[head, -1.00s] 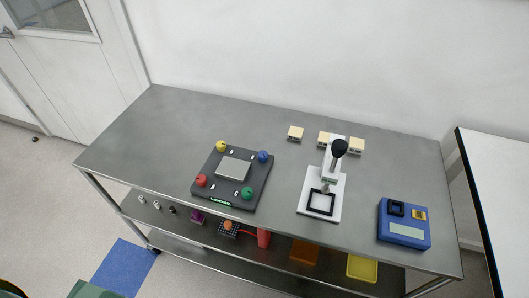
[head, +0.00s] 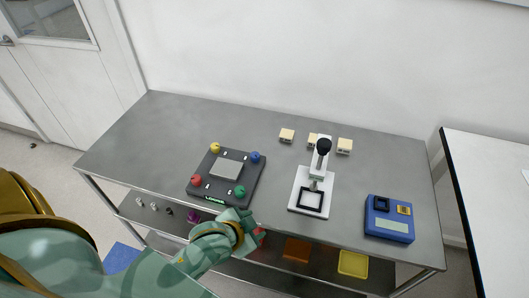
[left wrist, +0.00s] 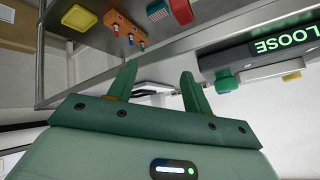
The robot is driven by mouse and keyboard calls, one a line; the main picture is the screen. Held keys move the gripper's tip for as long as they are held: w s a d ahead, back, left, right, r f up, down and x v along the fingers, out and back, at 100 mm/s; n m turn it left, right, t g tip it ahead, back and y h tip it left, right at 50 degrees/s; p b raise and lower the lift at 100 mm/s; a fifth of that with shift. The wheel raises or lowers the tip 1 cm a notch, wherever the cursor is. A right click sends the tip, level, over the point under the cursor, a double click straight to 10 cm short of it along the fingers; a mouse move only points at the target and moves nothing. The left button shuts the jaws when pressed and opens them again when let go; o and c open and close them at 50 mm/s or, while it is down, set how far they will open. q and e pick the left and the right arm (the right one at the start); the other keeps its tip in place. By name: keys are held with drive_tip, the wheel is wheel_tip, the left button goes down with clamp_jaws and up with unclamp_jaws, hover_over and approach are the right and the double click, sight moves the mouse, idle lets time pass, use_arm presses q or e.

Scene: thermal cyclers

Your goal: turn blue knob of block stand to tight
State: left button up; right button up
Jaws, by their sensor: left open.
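The dark block stand (head: 226,178) lies on the steel table, with a grey block in its middle and a coloured knob near each corner. The blue knob (head: 255,157) is at its far right corner; the green (head: 239,191), red (head: 196,180) and yellow (head: 215,148) knobs are at the others. In the left wrist view the stand's display (left wrist: 285,43) reads LOOSE in green. My left gripper (head: 248,222) is at the table's front edge, in front of the stand and apart from the blue knob. Its fingers show open and empty in the left wrist view (left wrist: 160,80). My right gripper is not in view.
A white press with a black knob (head: 312,180) stands right of the stand, with several cream blocks (head: 287,135) behind it. A blue device (head: 389,218) sits at the right end.

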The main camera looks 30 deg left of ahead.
use_arm(q)
drive_tip(key=w+d+r+n+t+h, duration=0.1)
drive_tip(key=w+r+n+t+h, duration=0.2)
drive_tip(key=w+r+n+t, duration=0.95)
drive_tip(key=w+a+r+n+y, duration=0.3)
drive_tip(key=w+a+r+y, duration=0.1)
drive_tip(key=a+r, duration=0.15)
drive_tip(key=w+a+r+n+y, duration=0.3)
drive_tip(key=w+a+r+y, duration=0.15)
drive_tip(key=r, duration=0.25)
drive_tip(key=a+r+n+g+y, duration=0.1)
drive_tip(key=a+n+g+y, duration=0.7)
drive_tip(key=a+n+y, duration=0.45)
drive_tip(key=n+g+h, duration=1.3)
drive_tip(key=h, duration=0.4)
approach(255, 154)
wheel_tip(255, 154, down, 9)
drive_tip(key=b, duration=0.6)
drive_tip(key=shift+w+a+b, duration=0.1)
drive_tip(key=shift+a+b, duration=0.05)
drive_tip(key=shift+b, duration=0.15)
